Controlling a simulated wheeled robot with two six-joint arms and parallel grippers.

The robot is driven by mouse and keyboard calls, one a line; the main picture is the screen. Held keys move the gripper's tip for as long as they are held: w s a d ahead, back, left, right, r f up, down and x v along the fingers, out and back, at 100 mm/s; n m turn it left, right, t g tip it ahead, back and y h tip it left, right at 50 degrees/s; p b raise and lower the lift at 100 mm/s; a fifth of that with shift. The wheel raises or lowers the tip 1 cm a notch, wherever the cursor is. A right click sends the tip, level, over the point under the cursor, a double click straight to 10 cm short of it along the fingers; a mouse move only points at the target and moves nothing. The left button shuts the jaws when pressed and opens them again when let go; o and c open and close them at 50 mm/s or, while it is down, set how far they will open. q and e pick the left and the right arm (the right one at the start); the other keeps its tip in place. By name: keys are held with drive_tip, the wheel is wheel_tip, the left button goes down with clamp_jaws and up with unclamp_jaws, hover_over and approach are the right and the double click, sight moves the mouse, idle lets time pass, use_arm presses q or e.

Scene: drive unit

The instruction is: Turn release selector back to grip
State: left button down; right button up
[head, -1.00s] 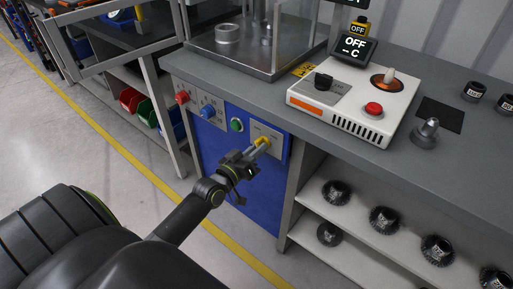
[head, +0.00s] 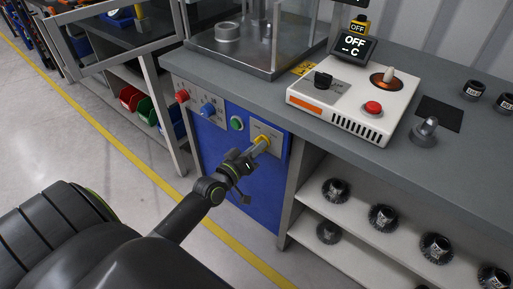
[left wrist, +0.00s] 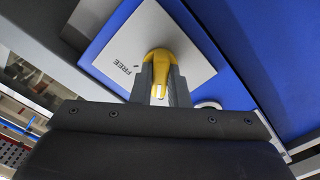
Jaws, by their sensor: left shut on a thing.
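The release selector is a yellow knob (left wrist: 160,62) on a light grey plate (left wrist: 118,42) set in the blue front panel of the bench. The plate reads "FREE" beside the knob in the left wrist view; no other word on it is legible there. My left gripper (left wrist: 160,88) is shut on the knob, one finger on each side of it. In the head view my left gripper (head: 257,146) reaches the knob (head: 263,139) from the lower left and hides part of it. My right gripper is not in view.
Red (head: 182,97), blue (head: 207,109) and green (head: 236,123) controls sit left of the plate. A white control box (head: 350,125) stands on the bench above. Shelves with several dark toothed parts (head: 383,217) are to the right. Open floor lies left.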

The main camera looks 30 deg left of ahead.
use_arm(q)
drive_tip(key=c, duration=1.4)
unclamp_jaws()
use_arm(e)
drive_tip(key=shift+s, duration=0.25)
use_arm(q)
drive_tip(key=shift+s, duration=0.1)
drive_tip(key=s+a+b, duration=0.1)
drive_tip(key=s+b, duration=0.1)
drive_tip(key=s, duration=1.5)
drive_tip(key=shift+a+b, duration=0.2)
drive_tip(key=shift+b, duration=0.1)
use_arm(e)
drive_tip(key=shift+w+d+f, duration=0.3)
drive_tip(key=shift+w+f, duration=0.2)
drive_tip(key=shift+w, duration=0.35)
use_arm(q)
drive_tip(key=shift+s, duration=0.1)
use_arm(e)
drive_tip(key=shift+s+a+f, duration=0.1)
